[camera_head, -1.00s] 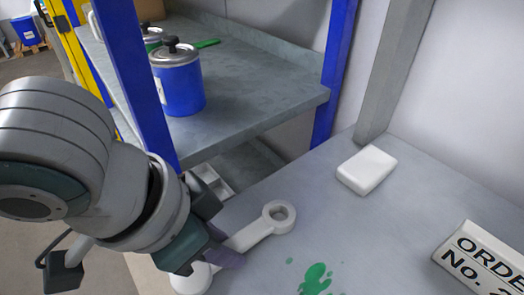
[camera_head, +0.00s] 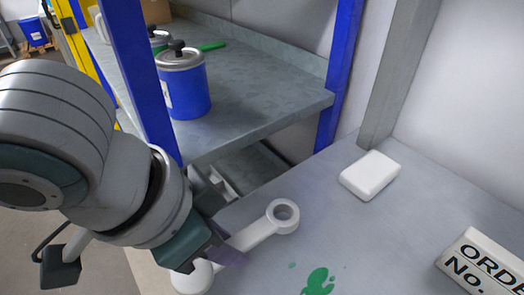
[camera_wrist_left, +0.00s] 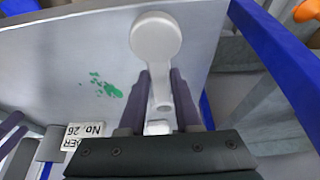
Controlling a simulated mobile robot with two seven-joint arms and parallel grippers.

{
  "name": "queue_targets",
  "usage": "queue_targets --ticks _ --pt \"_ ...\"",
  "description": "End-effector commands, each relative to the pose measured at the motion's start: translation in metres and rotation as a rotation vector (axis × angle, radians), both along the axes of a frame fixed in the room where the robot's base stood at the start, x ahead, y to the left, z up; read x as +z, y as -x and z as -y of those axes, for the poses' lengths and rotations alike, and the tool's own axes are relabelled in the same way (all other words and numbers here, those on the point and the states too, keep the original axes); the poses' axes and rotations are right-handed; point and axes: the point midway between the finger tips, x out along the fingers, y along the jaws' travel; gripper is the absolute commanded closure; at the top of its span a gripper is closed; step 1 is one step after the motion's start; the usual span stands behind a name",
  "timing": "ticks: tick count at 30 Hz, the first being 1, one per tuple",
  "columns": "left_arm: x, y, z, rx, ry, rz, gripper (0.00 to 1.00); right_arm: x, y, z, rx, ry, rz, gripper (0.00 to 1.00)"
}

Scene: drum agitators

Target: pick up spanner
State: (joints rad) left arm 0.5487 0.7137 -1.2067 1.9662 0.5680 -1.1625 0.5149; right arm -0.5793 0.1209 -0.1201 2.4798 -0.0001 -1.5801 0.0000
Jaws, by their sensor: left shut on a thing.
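The spanner (camera_head: 258,234) is pale grey-white, with an open ring at one end and a rounded head at the other. It is over the grey worktop near its left edge in the head view; I cannot tell whether it still touches the top. My left gripper (camera_head: 229,256) is shut on its handle between the two ends. In the left wrist view the spanner's round head (camera_wrist_left: 155,37) sticks out beyond the fingers of the left gripper (camera_wrist_left: 163,88). Purple finger-like parts at that view's lower left may be my right gripper (camera_wrist_left: 12,133); their opening is unclear.
A white block (camera_head: 370,175) and an order-number sign (camera_head: 484,262) stand on the worktop (camera_head: 400,235). A green paint splat (camera_head: 318,281) lies near the spanner. A blue drum (camera_head: 184,88) stands on the shelf (camera_head: 250,95) behind, between blue posts (camera_head: 140,75).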

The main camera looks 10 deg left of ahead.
Motion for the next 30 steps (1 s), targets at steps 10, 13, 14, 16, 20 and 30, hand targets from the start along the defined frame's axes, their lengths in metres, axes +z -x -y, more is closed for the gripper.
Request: queue_targets --ticks 10,13,14,16,20,30 --pt "0.093 -0.002 0.001 -0.001 0.005 0.009 1.00 0.024 0.000 0.000 0.000 0.000 0.000 0.08" --pt "0.123 -0.002 0.001 -0.002 0.004 0.008 1.00 0.030 0.000 0.000 0.000 0.000 0.000 0.08" --pt "0.131 -0.002 0.001 -0.001 0.003 0.009 1.00 0.031 0.000 0.000 0.000 0.000 0.000 0.08" --pt "0.148 -0.002 0.001 -0.001 0.004 0.007 1.00 0.035 0.000 0.000 0.000 0.000 0.000 0.08" --pt "0.171 -0.001 0.001 -0.001 0.002 0.005 1.00 0.039 0.000 0.000 0.000 0.000 0.000 0.08" --pt "0.189 0.000 0.000 0.001 0.001 0.001 1.00 0.041 0.000 0.000 -0.001 -0.001 0.000 0.08"
